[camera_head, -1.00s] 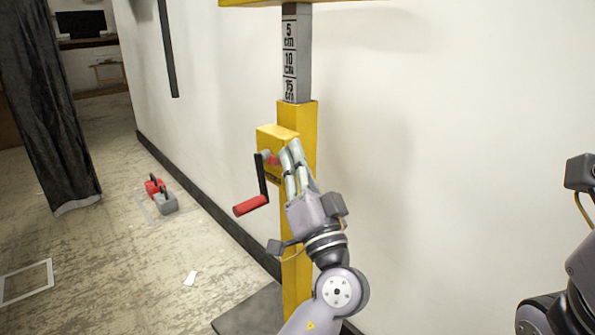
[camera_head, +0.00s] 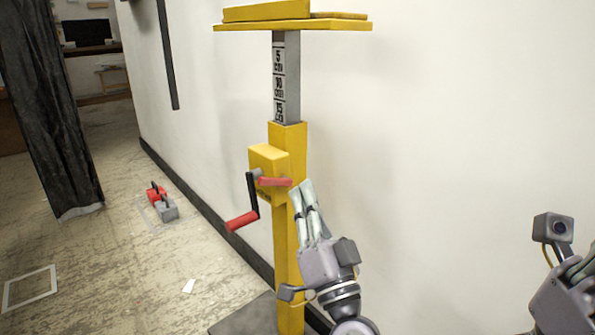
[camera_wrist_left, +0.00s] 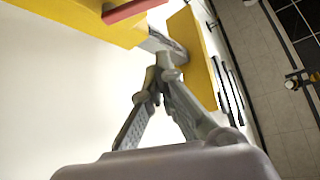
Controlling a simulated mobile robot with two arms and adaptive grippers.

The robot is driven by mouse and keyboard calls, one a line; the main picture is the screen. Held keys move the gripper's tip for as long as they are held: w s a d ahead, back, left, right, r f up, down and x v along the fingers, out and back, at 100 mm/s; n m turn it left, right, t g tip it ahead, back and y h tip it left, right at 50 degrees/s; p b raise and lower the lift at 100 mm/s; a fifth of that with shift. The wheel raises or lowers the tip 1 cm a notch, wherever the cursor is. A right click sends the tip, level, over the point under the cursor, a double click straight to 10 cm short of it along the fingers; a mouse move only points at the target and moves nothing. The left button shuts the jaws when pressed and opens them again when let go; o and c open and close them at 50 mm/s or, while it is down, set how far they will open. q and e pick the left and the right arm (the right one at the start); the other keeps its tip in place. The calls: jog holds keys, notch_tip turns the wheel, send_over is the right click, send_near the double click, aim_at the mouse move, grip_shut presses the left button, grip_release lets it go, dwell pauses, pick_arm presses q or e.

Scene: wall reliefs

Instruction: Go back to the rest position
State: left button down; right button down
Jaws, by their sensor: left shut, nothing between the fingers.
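My left gripper (camera_head: 304,186) is shut and empty, fingers pointing up, at the right side of the yellow post of a lift stand (camera_head: 288,220). In the left wrist view its fingertips (camera_wrist_left: 163,66) meet, with yellow parts of the stand (camera_wrist_left: 200,60) beyond them. The black crank (camera_head: 252,195) with a red grip (camera_head: 242,221) hangs left of the post, apart from the gripper. A red lever (camera_head: 273,182) juts from the yellow gearbox (camera_head: 266,160). My right gripper (camera_head: 574,268) is partly in view at the right edge; its fingertips are unclear.
The stand's yellow top (camera_head: 290,25) sits on a grey column with a centimetre scale (camera_head: 280,80). A white wall (camera_head: 450,130) is close behind. A red and grey item (camera_head: 163,203) lies on the floor to the left, near a dark curtain (camera_head: 50,120). Open floor lies front left.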

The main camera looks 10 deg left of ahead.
pick_arm(q)
jog(key=shift+v, duration=0.8)
